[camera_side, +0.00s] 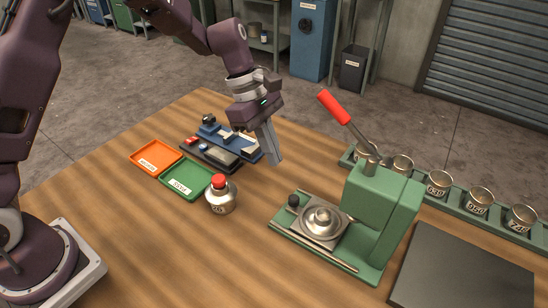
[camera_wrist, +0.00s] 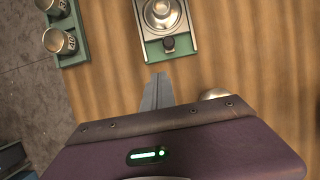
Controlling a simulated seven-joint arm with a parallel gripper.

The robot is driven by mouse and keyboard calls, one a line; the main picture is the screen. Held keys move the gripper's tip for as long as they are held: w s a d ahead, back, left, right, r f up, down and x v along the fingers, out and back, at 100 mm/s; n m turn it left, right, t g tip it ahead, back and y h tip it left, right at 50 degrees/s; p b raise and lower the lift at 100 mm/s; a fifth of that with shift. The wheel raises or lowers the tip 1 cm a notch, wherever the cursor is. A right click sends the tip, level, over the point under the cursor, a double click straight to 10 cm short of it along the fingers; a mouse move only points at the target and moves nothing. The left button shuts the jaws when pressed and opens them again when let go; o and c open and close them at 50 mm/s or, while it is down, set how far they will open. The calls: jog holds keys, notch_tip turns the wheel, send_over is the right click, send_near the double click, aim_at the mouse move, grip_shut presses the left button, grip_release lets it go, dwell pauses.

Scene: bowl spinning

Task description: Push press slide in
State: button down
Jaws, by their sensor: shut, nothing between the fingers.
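The green press (camera_side: 385,205) stands on the wooden table with its red-tipped lever (camera_side: 334,107) raised and tilted up to the left. Its slide (camera_side: 303,232) extends out to the left of the press body, with a round metal piece (camera_side: 322,219) on it and a black knob (camera_side: 293,201) at its outer end. The wrist view shows the slide (camera_wrist: 146,32) at the top, with the knob (camera_wrist: 168,43) towards my gripper. My gripper (camera_side: 274,160) is shut and empty, held above the table short of the knob end. Its fingers (camera_wrist: 158,78) touch nothing.
A metal container with a red cap (camera_side: 220,195) stands left of the press. Orange (camera_side: 138,167) and green (camera_side: 199,194) trays lie behind it, near a blue tool (camera_side: 228,141). A rack of several metal cups (camera_side: 438,184) and a dark plate (camera_side: 460,275) are at right.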

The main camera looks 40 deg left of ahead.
aim_at(327, 204)
jog(key=x, duration=0.7)
jog(key=shift+d+f, duration=0.15)
jog(key=shift+f, duration=0.2)
jog(key=d, duration=0.2)
jog(key=shift+d, duration=1)
jog(key=d, duration=0.6)
jog(key=shift+d, duration=0.35)
